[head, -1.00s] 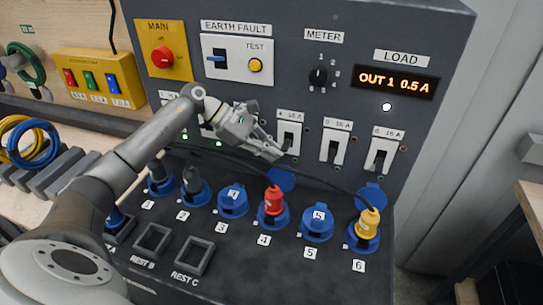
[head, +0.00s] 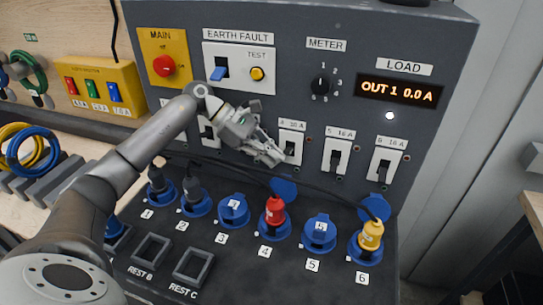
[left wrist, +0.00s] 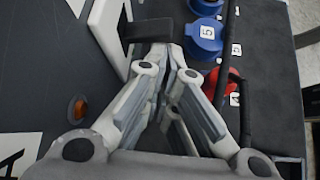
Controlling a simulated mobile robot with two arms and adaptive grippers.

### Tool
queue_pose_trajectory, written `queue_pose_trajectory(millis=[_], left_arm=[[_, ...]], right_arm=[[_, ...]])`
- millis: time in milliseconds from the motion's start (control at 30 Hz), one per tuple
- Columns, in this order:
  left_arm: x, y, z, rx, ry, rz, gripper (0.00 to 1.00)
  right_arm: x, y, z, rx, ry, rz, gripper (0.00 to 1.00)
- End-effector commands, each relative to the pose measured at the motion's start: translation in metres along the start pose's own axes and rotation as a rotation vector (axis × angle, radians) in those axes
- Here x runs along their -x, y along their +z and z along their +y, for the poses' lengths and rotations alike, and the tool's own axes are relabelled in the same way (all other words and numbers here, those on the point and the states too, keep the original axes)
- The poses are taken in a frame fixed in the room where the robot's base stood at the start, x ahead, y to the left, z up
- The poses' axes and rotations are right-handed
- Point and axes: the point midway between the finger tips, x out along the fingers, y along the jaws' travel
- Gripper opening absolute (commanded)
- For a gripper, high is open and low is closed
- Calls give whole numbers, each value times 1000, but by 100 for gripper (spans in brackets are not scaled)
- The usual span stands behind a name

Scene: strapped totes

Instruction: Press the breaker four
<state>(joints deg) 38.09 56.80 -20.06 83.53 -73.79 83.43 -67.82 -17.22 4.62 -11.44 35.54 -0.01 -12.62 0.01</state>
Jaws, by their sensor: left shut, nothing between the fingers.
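Breaker four (head: 291,136) is a white-plated switch with a dark lever, labelled 4, on the grey panel front. My left gripper (head: 277,160) is shut and empty, its fingertips just beside and partly below the breaker's lever. In the left wrist view the shut fingers (left wrist: 172,62) point at a dark lever (left wrist: 150,29) beside a white plate. I cannot tell whether they touch it. The lever's exact position is hard to read behind the fingers. My right gripper is not in view.
Breakers 5 (head: 336,155) and 6 (head: 383,165) stand to the right. Below are sockets with a red plug (head: 273,212) and a yellow plug (head: 371,235), and a hanging black cable. The earth fault switch (head: 220,70) is above left; the load display (head: 399,91) reads OUT 1 0.0 A.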

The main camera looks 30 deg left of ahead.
Motion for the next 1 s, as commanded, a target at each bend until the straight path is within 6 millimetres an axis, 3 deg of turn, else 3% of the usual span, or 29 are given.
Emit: queue_pose_trajectory(millis=[267, 633, 1000], left_arm=[[14, 8, 4, -10, 17, -15, 0], [68, 0, 3, -1, 6, -5, 0], [76, -2, 2, 1, 1, -2, 0]], right_arm=[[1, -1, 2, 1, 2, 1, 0], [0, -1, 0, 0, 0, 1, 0], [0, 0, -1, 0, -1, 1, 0]])
